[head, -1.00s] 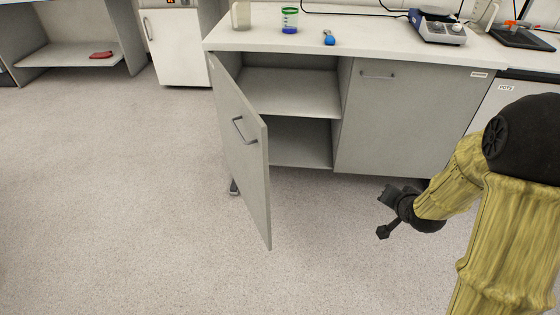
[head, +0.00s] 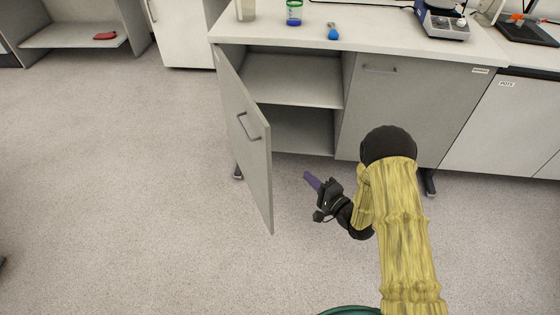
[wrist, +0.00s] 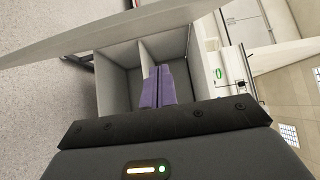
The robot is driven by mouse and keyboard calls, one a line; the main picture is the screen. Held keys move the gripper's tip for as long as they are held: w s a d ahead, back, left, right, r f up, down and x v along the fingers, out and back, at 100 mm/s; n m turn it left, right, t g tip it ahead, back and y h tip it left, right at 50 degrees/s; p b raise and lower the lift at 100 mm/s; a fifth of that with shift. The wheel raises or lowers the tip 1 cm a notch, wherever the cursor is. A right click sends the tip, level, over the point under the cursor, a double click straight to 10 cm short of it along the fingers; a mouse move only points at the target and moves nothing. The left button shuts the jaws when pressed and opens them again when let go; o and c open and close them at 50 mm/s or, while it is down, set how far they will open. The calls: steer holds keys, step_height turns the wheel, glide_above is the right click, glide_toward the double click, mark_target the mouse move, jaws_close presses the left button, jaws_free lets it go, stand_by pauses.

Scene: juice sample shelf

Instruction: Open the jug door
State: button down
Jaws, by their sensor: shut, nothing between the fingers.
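The grey cabinet's left door (head: 250,150) stands wide open, swung out toward me, with a bar handle (head: 249,126) on its outer face. It also shows in the wrist view as a broad pale panel (wrist: 130,28) across the top. The opening behind it shows a shelf (head: 293,79) and bare compartments. My gripper (head: 308,177) is in front of the opening, to the right of the door and apart from it. Its purple fingers (wrist: 158,87) are together and empty in the wrist view. No jug label is readable on this door.
The right cabinet door (head: 385,105) is closed. A door labelled POTS (head: 506,84) is to its right. On the counter (head: 350,45) stand a green-and-blue container (head: 294,12), a blue-ended tool (head: 333,31) and a grey device (head: 443,22).

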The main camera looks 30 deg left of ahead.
steer(key=shift+w, duration=0.15)
steer(key=w+a, duration=0.1)
steer(key=a, duration=1)
steer(key=shift+a, duration=0.25)
